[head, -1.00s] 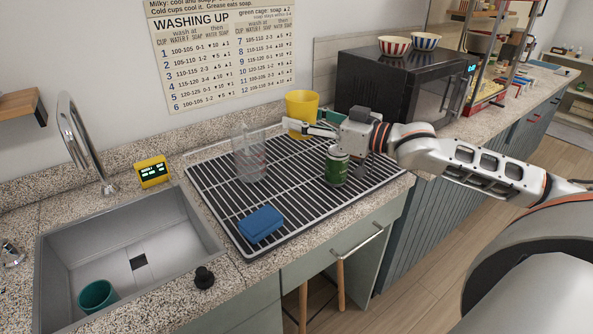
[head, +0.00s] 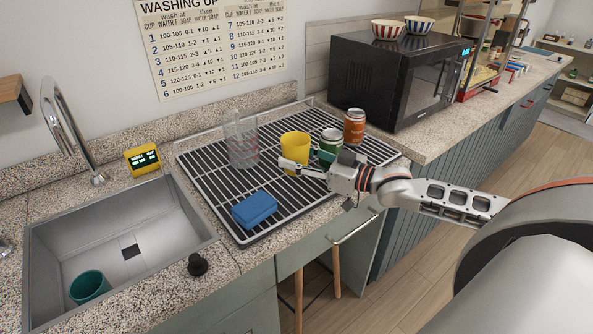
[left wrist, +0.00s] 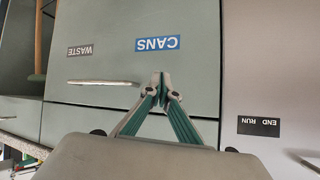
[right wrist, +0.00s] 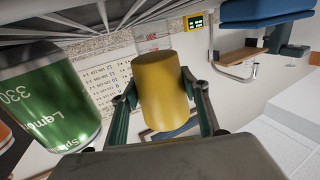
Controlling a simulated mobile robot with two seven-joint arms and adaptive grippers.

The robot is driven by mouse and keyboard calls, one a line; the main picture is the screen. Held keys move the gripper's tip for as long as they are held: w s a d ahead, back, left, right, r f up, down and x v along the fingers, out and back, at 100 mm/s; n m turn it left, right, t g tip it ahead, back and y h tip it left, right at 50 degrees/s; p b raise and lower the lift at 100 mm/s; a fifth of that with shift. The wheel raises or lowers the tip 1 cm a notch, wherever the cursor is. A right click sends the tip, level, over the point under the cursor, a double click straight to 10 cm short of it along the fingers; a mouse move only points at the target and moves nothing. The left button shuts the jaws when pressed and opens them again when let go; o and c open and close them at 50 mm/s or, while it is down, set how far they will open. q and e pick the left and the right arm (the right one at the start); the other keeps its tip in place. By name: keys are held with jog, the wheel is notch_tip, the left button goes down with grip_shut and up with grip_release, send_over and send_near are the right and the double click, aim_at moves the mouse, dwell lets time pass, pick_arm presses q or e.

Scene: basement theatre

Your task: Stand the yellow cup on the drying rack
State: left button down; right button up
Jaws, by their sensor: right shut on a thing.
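The yellow cup (head: 295,142) is upright over the middle of the black-slatted drying rack (head: 211,205), its mouth up in the head view. I cannot tell whether its base touches the slats. My right gripper (head: 294,168) is shut on the cup from its near right side. The right wrist view shows the cup (right wrist: 163,92) between the two fingers (right wrist: 165,105). My left gripper (left wrist: 161,84) is shut and empty in the left wrist view, in front of a grey-green drawer labelled CANS; it is out of the head view.
On the rack are a clear jug (head: 242,140), a blue sponge (head: 255,208), a green can (head: 330,140) close to the cup's right, and an orange can (head: 354,126) behind. The sink (head: 100,238) with a teal cup (head: 88,287) is left; the microwave (head: 390,75) is right.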

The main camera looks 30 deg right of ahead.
jog(key=shift+f+b, duration=0.3)
jog(key=shift+f, duration=1.7)
jog(key=shift+f, duration=0.1)
jog(key=o, duration=1.1)
jog(key=shift+s+d, duration=0.1)
jog(key=shift+p+v, duration=1.15)
jog(key=shift+v, duration=4.7)
jog(key=shift+s, duration=0.15)
